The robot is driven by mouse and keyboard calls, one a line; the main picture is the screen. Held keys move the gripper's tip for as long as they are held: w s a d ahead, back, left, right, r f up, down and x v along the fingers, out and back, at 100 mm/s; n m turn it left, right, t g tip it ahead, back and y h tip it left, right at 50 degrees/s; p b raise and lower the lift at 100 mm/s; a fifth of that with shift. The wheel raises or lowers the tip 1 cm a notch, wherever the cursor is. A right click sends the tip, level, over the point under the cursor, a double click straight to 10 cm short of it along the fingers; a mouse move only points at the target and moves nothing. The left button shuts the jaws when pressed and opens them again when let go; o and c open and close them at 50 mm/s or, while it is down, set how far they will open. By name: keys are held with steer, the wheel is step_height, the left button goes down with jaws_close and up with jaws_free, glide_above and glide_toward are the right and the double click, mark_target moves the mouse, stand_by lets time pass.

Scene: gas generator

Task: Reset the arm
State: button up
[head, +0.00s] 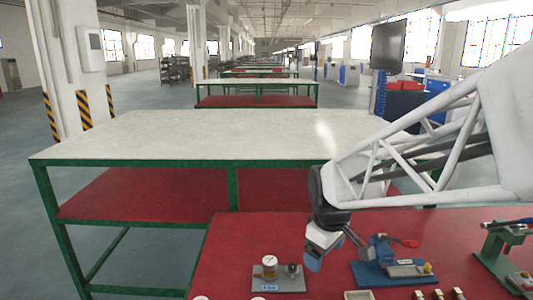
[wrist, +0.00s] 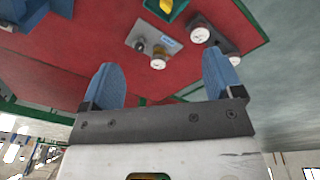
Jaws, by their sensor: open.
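My gripper (head: 318,250) hangs over the red bench top in the head view, at the end of my white arm, which comes in from the right. In the wrist view my gripper (wrist: 160,85) shows two blue fingers spread wide apart with nothing between them. Beyond the fingers, a grey plate (wrist: 140,36) with a white-topped jar lies on the red surface. In the head view the jar (head: 269,265) stands on its plate, left of my gripper and apart from it.
A blue fixture (head: 385,272) stands just right of my gripper. A green stand (head: 497,250) is at the far right. Several small brass-coloured pieces sit along the front edge. A pale-topped green table (head: 200,135) stands behind, its top clear.

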steer(key=s+d+r+m, duration=0.1)
steer(key=s+m, duration=0.3)
steer(key=s, duration=0.5)
steer(key=s+d+r+m+t, duration=0.1)
steer(key=s+d+m, duration=0.3)
steer(key=s, duration=0.6)
steer(key=shift+d+r+m, duration=0.15)
steer(key=shift+r+m, duration=0.15)
steer(key=shift+m, duration=0.3)
